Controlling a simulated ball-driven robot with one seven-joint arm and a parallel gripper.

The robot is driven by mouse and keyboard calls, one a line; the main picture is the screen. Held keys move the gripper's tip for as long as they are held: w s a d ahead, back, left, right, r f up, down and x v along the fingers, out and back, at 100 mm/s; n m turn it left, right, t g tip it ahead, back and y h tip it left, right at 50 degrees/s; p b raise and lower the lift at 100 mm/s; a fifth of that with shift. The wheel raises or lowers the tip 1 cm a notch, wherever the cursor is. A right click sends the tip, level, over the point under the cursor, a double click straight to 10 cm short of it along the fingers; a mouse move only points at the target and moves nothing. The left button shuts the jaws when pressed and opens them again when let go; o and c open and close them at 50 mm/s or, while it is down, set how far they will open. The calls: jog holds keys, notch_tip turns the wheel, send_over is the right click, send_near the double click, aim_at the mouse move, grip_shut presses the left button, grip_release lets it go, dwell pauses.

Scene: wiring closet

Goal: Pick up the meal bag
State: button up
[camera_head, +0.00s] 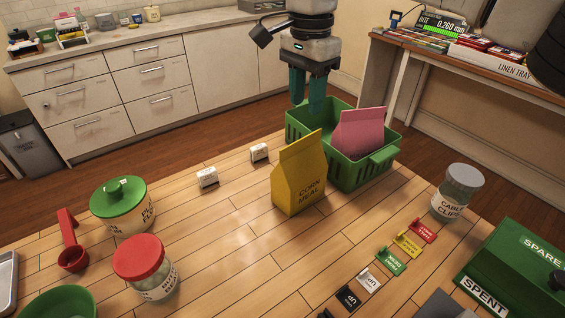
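The meal bag (298,177) is a yellow bag labelled CORN MEAL. It stands upright on the wooden table, in front of the green basket (367,177). My gripper (307,106) points down with two teal fingers, above and behind the bag near the basket's back left corner. The fingers look apart, with a narrow gap and nothing visible between them. The bag's top and the basket partly overlap in this view, so whether they touch is unclear.
A pink bag (360,132) stands in the basket. Two small white boxes (207,177) lie left of the meal bag. Jars with green (119,197), red (138,258) and grey (464,179) lids stand around the table. Coloured tags (391,261) lie at front right. The table's middle is clear.

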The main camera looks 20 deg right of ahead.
aim_at(302, 139)
jog(key=shift+w+a+f, duration=0.1)
jog(key=shift+w, duration=0.2)
notch_tip(302, 139, down, 10)
jog(key=shift+s+f+p, duration=0.1)
jog(key=shift+f+p, duration=0.15)
jog(key=shift+p, duration=0.55)
grip_shut()
dwell(1.0)
